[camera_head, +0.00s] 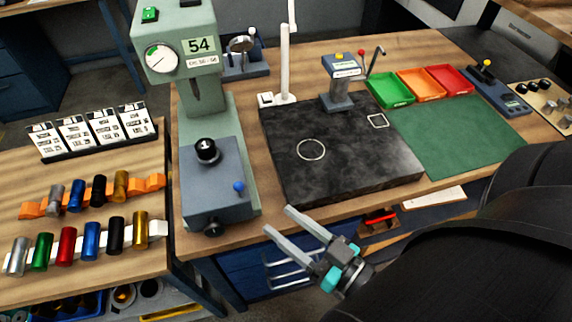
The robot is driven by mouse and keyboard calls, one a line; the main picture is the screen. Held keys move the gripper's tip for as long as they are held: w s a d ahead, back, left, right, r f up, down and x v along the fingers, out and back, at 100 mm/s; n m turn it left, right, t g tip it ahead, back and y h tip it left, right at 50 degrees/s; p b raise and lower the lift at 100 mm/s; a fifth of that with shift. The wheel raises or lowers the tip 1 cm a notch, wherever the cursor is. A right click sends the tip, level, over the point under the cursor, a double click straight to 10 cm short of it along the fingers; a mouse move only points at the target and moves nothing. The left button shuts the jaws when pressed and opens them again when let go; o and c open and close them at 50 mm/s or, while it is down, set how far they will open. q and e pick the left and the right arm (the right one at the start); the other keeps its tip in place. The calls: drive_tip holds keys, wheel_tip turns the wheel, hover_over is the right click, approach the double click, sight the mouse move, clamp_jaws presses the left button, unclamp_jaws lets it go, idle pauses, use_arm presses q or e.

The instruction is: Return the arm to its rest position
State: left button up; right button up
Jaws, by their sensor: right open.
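My right gripper (286,222) is open, with its two grey fingers spread and nothing between them. It hangs in front of the bench's front edge, below the dark stone plate (345,150) in the picture. My dark right arm fills the lower right corner. My left gripper and left arm are not in the picture.
A green-grey press marked 54 (205,100) stands just left of the plate. Coloured cylinders (67,245) lie in racks on the left table. Green, orange and red trays (420,84) and a green mat (455,135) are at right. The plate's top is largely clear.

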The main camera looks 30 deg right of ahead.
drive_tip(key=s+d+f+g+h+b, duration=0.2)
drive_tip(key=f+g+b, duration=0.15)
drive_tip(key=f, duration=1.25)
drive_tip(key=s+d+f+g+h+b, duration=0.2)
drive_tip(key=f+g+b, duration=0.15)
drive_tip(key=f, duration=1.25)
drive_tip(key=s+f+g+b, duration=0.2)
drive_tip(key=s+f+g, duration=0.2)
drive_tip(key=s+f, duration=0.4)
drive_tip(key=s+f+n+g+h+b, duration=0.1)
drive_tip(key=s+f+g+b, duration=0.2)
drive_tip(key=f, duration=1.1)
drive_tip(key=s+g, duration=0.2)
drive_tip(key=s, duration=0.3)
drive_tip(key=shift+s+f+h+b, duration=0.3)
drive_tip(key=shift+f+b, duration=0.05)
